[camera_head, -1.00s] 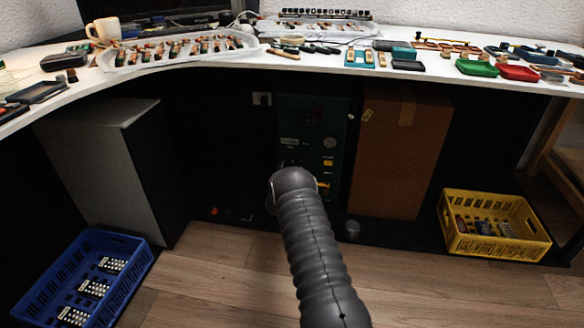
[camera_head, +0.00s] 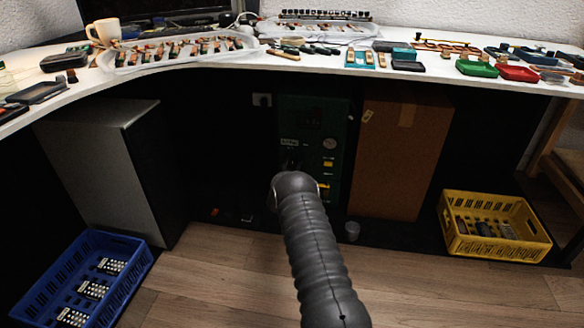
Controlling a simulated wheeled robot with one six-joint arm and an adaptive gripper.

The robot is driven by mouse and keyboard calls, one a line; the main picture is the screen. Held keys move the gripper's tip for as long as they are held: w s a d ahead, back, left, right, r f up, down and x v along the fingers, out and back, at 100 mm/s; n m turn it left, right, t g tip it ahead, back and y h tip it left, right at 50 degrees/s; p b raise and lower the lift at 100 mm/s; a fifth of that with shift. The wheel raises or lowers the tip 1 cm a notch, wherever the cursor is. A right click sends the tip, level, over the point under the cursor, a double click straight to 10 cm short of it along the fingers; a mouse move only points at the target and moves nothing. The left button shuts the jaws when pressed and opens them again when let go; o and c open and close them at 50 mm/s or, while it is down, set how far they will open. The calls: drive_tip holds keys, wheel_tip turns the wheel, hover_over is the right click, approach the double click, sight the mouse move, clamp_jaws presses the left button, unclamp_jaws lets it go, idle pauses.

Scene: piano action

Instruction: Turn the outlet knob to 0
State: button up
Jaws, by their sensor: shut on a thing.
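The green panel (camera_head: 313,108) stands under the table, with a dark display, a round gauge (camera_head: 329,143) and yellow parts on its face. My gripper (camera_head: 291,165) is a small dark shape at the lower left of the panel, just above the rounded end of my grey arm. It is shut at the panel face, where the outlet knob is. The knob itself is hidden behind the gripper and arm, so its setting cannot be read. My arm also covers the lower part of the panel.
A brown box (camera_head: 400,152) stands close to the panel's right. A grey cabinet (camera_head: 95,170) is at left. A blue crate (camera_head: 120,245) and a yellow crate (camera_head: 495,247) stand on the wooden floor. The white tabletop (camera_head: 300,63) with tools overhangs the panel.

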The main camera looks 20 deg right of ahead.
drive_tip(key=shift+n, duration=0.3)
drive_tip(key=n+b, duration=0.1)
drive_tip(key=n, duration=0.1)
drive_tip(key=shift+n, duration=0.3)
drive_tip(key=n, duration=0.3)
drive_tip(key=shift+r+n, duration=0.1)
drive_tip(key=shift+n, duration=0.2)
drive_tip(key=n, duration=0.3)
drive_tip(key=shift+w+n, duration=0.1)
drive_tip(key=shift+n, duration=0.3)
drive_tip(key=n, duration=0.3)
drive_tip(key=shift+n+t, duration=0.4)
drive_tip(key=n, duration=0.6)
drive_tip(key=shift+n+y, duration=0.3)
drive_tip(key=n, duration=0.6)
drive_tip(key=shift+n, duration=0.4)
drive_tip(key=shift+f, duration=0.2)
drive_tip(key=shift+a, duration=0.1)
